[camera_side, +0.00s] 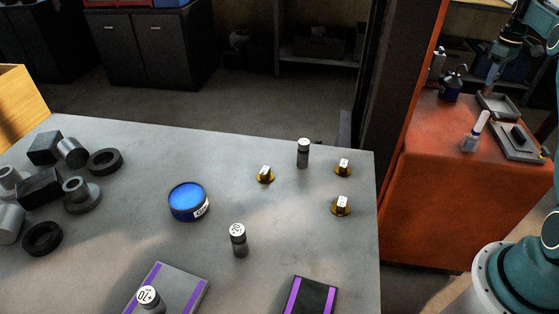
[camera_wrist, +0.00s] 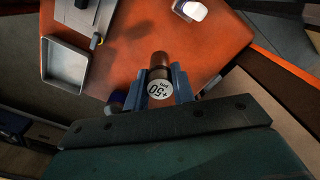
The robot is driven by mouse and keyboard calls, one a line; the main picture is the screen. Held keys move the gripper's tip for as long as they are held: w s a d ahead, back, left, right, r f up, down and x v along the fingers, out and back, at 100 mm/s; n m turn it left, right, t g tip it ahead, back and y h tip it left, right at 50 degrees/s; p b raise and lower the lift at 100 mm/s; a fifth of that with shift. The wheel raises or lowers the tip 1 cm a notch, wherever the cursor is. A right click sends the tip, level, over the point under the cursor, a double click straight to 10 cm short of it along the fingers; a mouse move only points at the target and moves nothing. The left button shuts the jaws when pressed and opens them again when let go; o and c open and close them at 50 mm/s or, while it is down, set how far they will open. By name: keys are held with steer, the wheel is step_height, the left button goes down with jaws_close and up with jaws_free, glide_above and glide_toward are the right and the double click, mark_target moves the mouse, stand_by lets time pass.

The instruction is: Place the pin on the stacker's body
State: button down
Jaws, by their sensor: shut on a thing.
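My gripper (camera_wrist: 163,90) is shut on a pin (camera_wrist: 159,75) in the wrist view. In the side view my gripper (camera_side: 493,75) is at the top right, above the orange cabinet, and the pin is too small to make out there. Other marked dark pins stand on the grey table: one near the middle (camera_side: 239,241), one at the back (camera_side: 303,153) and one on a purple-striped grey plate (camera_side: 150,299). I cannot tell which thing is the stacker's body.
The orange cabinet top (camera_side: 440,130) carries a grey tray (camera_side: 497,106), a plate with a black block (camera_side: 518,136), a white-topped item (camera_side: 476,132) and a dark blue bottle (camera_side: 451,86). The grey table (camera_side: 290,215) holds a blue tin (camera_side: 188,200), gold-based pieces and dark rings.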

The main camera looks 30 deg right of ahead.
mark_target(488, 89)
step_height(488, 89, down, 12)
steer(key=shift+f, duration=0.25)
steer(key=shift+f, duration=0.1)
steer(key=shift+f, duration=2.05)
steer(key=c, duration=1.2)
jaws_free()
steer(key=shift+f, duration=0.15)
steer(key=shift+o, duration=0.2)
step_height(488, 89, up, 12)
steer(key=shift+r, duration=0.15)
